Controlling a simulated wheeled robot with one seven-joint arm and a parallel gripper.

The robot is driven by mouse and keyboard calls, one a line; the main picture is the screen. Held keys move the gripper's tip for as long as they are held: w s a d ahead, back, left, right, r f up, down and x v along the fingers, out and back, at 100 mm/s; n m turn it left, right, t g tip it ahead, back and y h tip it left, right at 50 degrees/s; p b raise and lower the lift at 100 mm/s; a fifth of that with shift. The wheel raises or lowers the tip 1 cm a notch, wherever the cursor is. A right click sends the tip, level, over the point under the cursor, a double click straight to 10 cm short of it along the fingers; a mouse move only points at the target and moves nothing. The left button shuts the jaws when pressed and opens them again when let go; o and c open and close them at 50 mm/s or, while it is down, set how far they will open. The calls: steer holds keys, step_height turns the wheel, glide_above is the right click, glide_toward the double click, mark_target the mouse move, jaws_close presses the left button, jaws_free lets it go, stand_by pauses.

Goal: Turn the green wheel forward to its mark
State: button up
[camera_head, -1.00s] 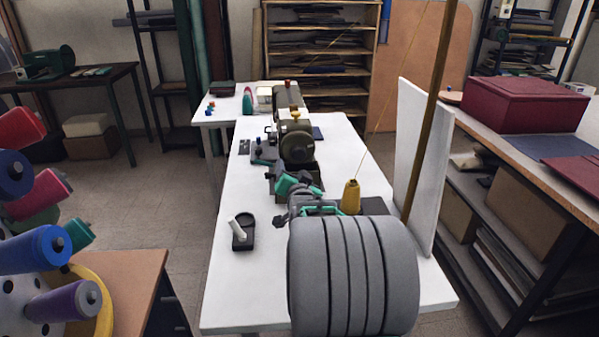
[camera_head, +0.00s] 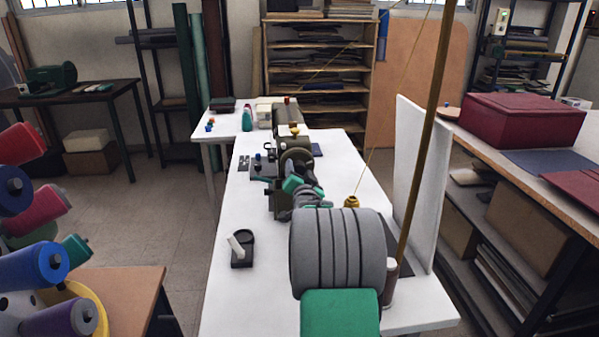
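A dark olive sewing machine (camera_head: 288,127) stands on the white table. A round wheel (camera_head: 296,157), dark olive-green, faces me at its near end, partly covered by my arm's end. Its mark is too small to make out. My gripper (camera_head: 297,183) is at the lower part of the wheel, seen from behind along my arm. Its fingertips are hidden, so I cannot tell whether it touches the wheel or is open.
The white table (camera_head: 255,240) has bare room on its left. A black holder with a white piece (camera_head: 240,248) stands there. A gold thread cone (camera_head: 351,202), a brown spool (camera_head: 391,283), a wooden post (camera_head: 432,130) and a white upright panel (camera_head: 410,180) are on the right.

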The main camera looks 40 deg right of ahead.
steer(key=c, duration=1.1)
steer(key=shift+c, duration=0.2)
steer(key=shift+f+n+b, duration=0.15)
steer(key=shift+n+b, duration=0.15)
steer(key=shift+b, duration=0.3)
steer(key=shift+f+n+b, duration=0.1)
steer(key=shift+n+b, duration=0.4)
steer(key=shift+b, duration=0.3)
steer(key=n+b, duration=0.3)
steer(key=b, duration=0.1)
steer(key=shift+f+b, duration=0.1)
steer(key=shift+b, duration=0.2)
steer(key=n+b, duration=0.6)
steer(key=shift+a+n+b, duration=0.1)
steer(key=shift+n+b, duration=0.3)
steer(key=n+b, duration=0.4)
steer(key=n, duration=0.1)
steer(key=shift+w, duration=0.1)
steer(key=n+b, duration=0.3)
steer(key=n, duration=0.2)
steer(key=shift+r+n, duration=0.2)
steer(key=shift+n, duration=0.1)
